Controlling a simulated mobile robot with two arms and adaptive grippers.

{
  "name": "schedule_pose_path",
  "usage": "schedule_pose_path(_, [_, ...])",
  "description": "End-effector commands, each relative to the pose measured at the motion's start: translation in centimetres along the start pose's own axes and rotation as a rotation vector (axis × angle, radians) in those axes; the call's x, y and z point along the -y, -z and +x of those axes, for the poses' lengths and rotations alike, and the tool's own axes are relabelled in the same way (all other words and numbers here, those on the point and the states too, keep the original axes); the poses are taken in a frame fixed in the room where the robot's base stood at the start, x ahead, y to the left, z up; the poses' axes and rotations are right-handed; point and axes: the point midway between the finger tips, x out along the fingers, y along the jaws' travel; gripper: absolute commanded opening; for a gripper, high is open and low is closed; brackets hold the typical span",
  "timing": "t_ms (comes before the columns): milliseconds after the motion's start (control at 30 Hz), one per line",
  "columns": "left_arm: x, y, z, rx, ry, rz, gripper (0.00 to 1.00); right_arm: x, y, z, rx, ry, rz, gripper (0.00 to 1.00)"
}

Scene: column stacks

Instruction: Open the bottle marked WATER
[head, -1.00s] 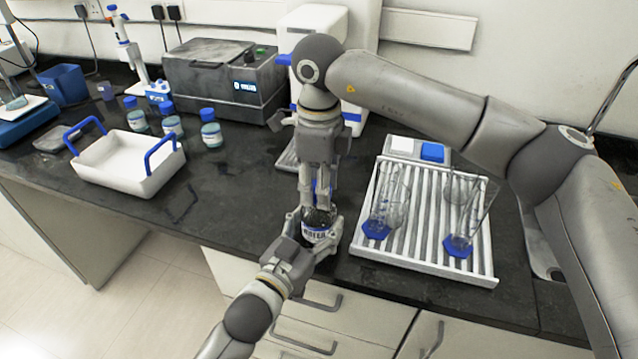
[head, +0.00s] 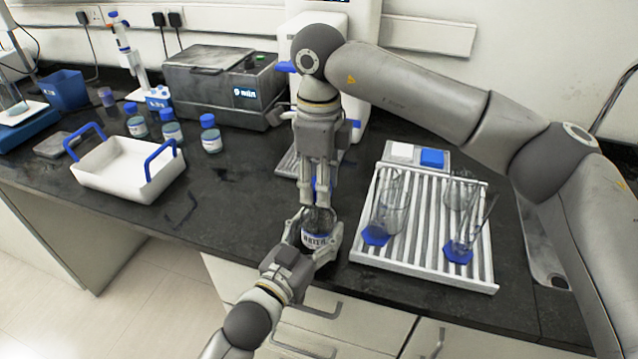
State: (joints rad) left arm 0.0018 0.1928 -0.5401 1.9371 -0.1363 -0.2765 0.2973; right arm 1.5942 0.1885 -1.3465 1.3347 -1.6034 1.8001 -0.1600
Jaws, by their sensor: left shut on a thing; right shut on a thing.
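The bottle marked WATER (head: 315,239) is upright near the bench's front edge, its white label facing me and partly readable. My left gripper (head: 314,234) is shut around its body from the front, fingers on both sides. My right gripper (head: 318,203) points straight down over the bottle's top and is shut. A strip of blue, which looks like the cap (head: 316,184), shows between its fingers. The fingers hide most of the cap and the bottle's neck, so I cannot tell whether the cap touches the bottle.
A slatted white rack (head: 421,262) with glass cylinders on blue bases stands close on the right. A white tray (head: 120,185) with blue handles and several blue-capped bottles (head: 211,135) stand at the left. A grey instrument (head: 222,85) is behind. Bench between tray and grippers is mostly clear.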

Motion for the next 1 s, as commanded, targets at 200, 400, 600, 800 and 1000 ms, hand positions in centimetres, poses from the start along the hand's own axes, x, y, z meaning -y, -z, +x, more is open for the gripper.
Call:
schedule_pose_path(200, [0.0, 0.0, 0.0, 0.001, 0.0, 0.0, 0.0, 0.0, 0.0, 0.0, 0.001, 0.0, 0.0, 0.09])
schedule_pose_path(400, [0.0, 0.0, 0.0, 0.001, 0.0, 0.0, 0.0, 0.0, -0.1, -1.3, 0.002, 0.001, 0.0, 0.09])
schedule_pose_path(600, [0.0, 0.0, 0.0, 0.001, 0.0, 0.0, 0.0, 0.0, -0.1, -3.7, 0.002, 0.0, -0.001, 0.09])
schedule_pose_path(800, [0.0, 0.0, 0.0, 0.001, 0.0, 0.0, 0.0, 0.0, 0.0, -4.0, 0.001, -0.001, -0.001, 0.09])
schedule_pose_path(1000, [0.0, 0.0, 0.0, 0.001, 0.0, 0.0, 0.79, 0.0, 0.0, -4.0, 0.001, -0.001, -0.001, 0.09])
